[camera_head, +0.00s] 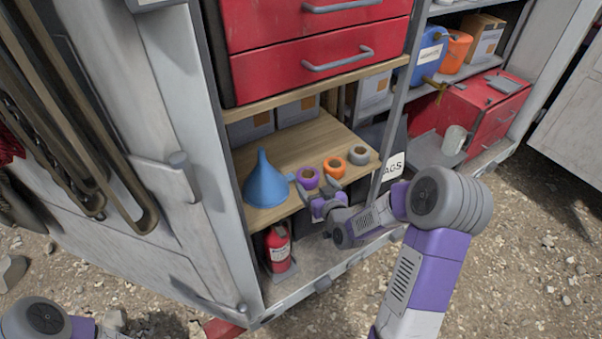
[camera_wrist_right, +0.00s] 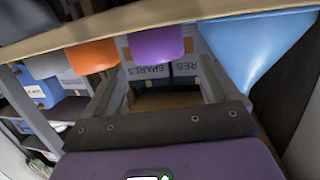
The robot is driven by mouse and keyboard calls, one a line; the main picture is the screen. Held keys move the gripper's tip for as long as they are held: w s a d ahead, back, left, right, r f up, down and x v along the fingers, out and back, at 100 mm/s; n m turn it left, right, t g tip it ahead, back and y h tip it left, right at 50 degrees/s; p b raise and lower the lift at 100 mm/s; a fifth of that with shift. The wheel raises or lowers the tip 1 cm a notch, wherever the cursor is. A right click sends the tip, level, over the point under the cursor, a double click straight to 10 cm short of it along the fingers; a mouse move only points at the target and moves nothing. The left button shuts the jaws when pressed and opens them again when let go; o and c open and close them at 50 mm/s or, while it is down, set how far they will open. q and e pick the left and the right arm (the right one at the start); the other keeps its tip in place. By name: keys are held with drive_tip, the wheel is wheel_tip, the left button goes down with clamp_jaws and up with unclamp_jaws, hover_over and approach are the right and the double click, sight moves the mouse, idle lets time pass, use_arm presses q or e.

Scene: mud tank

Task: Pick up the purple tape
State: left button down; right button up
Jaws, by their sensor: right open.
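The purple tape (camera_head: 307,177) is a roll on the wooden shelf, between the blue funnel (camera_head: 267,183) on its left and the orange tape (camera_head: 334,167) on its right. My right gripper (camera_head: 312,190) is open at the shelf's front edge, with its fingers reaching toward the purple tape. In the right wrist view, which looks turned over, the purple tape (camera_wrist_right: 156,44) appears between the two spread fingers. The orange tape (camera_wrist_right: 93,55) is beside one finger and the blue funnel (camera_wrist_right: 258,50) beside the other. Contact with the tape cannot be told. My left gripper is out of view.
A grey tape (camera_head: 358,154) sits right of the orange one. The wooden shelf (camera_head: 300,140) lies below red drawers (camera_head: 318,65). A red fire extinguisher (camera_head: 278,248) stands under it. A grey cabinet post (camera_head: 393,120) rises right of the tapes.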

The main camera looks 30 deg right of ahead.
sight(311, 178)
drive_tip(key=shift+x, duration=3.35)
drive_tip(key=shift+f, duration=0.15)
drive_tip(key=shift+d, duration=0.1)
drive_tip(key=c, duration=0.8)
